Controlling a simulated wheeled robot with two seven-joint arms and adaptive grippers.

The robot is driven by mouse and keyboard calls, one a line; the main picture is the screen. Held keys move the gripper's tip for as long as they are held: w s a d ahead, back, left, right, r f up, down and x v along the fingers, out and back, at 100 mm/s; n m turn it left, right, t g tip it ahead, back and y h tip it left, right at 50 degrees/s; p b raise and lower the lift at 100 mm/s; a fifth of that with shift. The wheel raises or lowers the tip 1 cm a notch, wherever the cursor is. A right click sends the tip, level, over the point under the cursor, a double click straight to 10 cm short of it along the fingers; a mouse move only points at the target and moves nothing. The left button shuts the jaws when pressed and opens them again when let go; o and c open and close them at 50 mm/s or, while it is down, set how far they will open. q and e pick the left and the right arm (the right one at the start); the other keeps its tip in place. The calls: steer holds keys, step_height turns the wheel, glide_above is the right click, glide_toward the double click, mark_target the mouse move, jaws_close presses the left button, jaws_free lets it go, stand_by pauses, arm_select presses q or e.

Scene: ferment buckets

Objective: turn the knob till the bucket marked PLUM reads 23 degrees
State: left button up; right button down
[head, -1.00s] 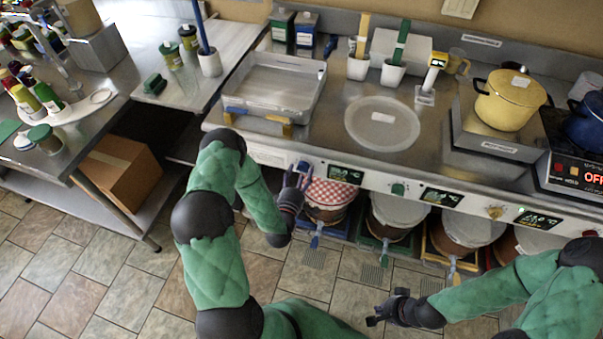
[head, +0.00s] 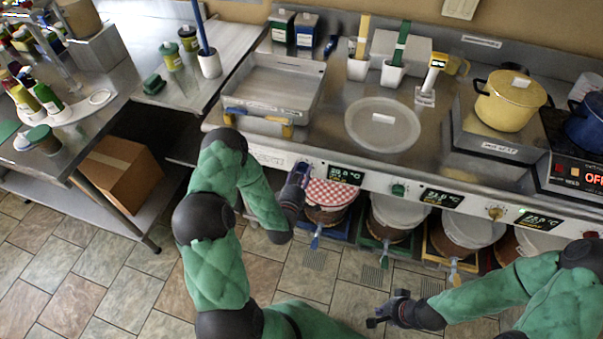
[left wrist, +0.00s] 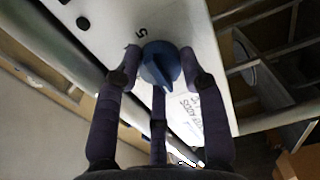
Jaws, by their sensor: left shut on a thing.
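A blue knob (left wrist: 160,68) on the pale front panel sits between the fingertips of my left gripper (left wrist: 161,72) in the left wrist view. The gripper is shut on it. In the head view my left gripper (head: 302,172) hides the knob at the panel's left end. A display (head: 345,174) glows right of it; its digits are too small to read surely. Below stands a bucket with a red-and-white checked cover (head: 330,194). I cannot read PLUM on any bucket. My right gripper (head: 386,308) is empty, its fingers apart, low over the floor.
Pale-lidded buckets (head: 400,211) stand below. A steel tray (head: 275,88) and a round lid (head: 382,124) lie on the counter.

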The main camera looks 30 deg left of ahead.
arm_select(q)
steer(key=m+b, duration=0.7)
steer(key=m, duration=1.4)
stand_by(0.6)
steer(key=o, duration=1.2)
steer(key=shift+c, duration=0.2)
